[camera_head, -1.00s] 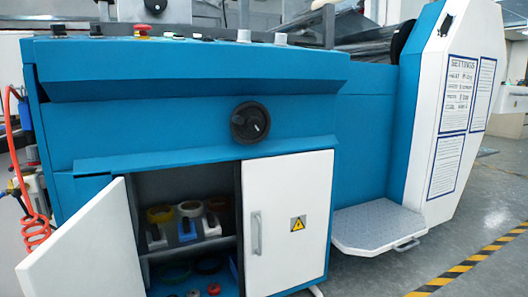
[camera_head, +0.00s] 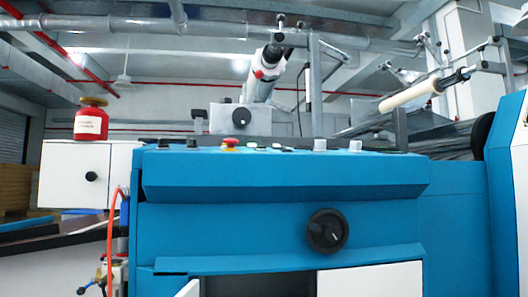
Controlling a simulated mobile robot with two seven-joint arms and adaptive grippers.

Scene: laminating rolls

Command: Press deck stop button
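A red mushroom-shaped button (camera_head: 230,143) on a yellow base stands on the top deck of the blue machine (camera_head: 290,177), left of its middle. It is seen nearly edge-on from the front. Small green, white and dark controls (camera_head: 264,146) sit to its right, and dark knobs (camera_head: 191,142) to its left. Neither of my grippers is in view, and nothing touches the button.
A black round handwheel (camera_head: 327,231) sticks out of the front panel. Below it are a white cabinet door (camera_head: 370,280) and a dark opening. A grey box (camera_head: 240,120) stands behind the deck. A red container (camera_head: 91,120) sits on a white cabinet (camera_head: 75,172) at left.

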